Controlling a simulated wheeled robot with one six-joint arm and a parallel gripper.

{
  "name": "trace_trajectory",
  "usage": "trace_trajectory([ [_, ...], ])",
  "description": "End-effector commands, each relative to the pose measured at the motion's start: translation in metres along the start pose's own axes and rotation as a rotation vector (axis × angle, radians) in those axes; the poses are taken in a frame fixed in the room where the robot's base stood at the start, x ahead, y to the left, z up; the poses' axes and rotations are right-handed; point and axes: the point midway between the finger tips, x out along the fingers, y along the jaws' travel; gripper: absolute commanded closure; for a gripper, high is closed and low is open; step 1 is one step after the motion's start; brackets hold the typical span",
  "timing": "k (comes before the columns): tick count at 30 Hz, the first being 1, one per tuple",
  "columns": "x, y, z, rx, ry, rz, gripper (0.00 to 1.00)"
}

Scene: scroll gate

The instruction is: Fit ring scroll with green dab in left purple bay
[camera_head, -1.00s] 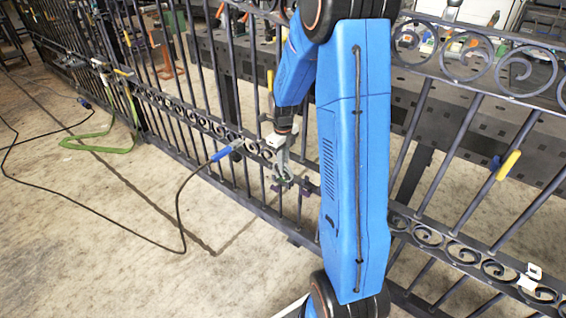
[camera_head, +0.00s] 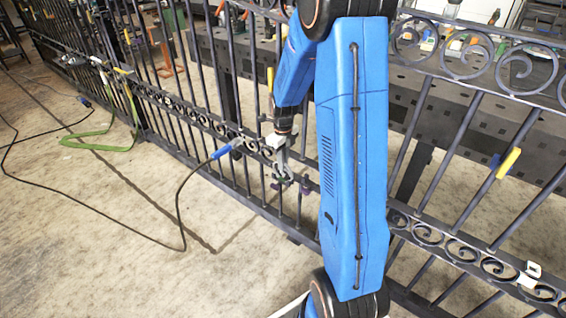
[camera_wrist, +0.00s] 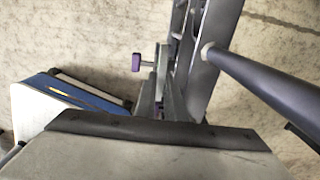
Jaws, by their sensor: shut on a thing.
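My gripper (camera_head: 283,174) is at the fence, left of my blue arm link, pointing down. It is shut on a small dark ring scroll (camera_head: 288,179), seen only in part. In the wrist view, my gripper's fingers (camera_wrist: 160,103) point up the picture, with a grey edge of the scroll (camera_wrist: 163,62) just beyond them. I cannot make out the green dab. Small purple marks show on the fence near the gripper, one left (camera_head: 274,187) and one right (camera_head: 305,190). A purple block (camera_wrist: 137,62) shows left of the scroll in the wrist view. I cannot tell whether the scroll touches a bay.
The dark fence (camera_head: 232,142) with upright bars and a scroll band runs across the view. A blue-handled tool with a black cable (camera_head: 222,152) sits on the band left of my gripper. A yellow clip (camera_head: 508,163) is on a bar at right. Open floor lies in front.

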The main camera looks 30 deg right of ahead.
Motion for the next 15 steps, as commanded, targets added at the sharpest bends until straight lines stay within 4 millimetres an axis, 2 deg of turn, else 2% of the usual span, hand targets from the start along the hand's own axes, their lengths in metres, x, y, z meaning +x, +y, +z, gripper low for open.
trace_trajectory([
  [11, 0.0036, 0.0, 0.0001, 0.0, 0.0, 0.0, 1.0],
  [12, 0.0038, -0.0001, 0.0001, 0.0, -0.001, 0.0, 0.88],
  [15, 0.0036, -0.0001, 0.0001, 0.0, -0.001, 0.0, 0.69],
])
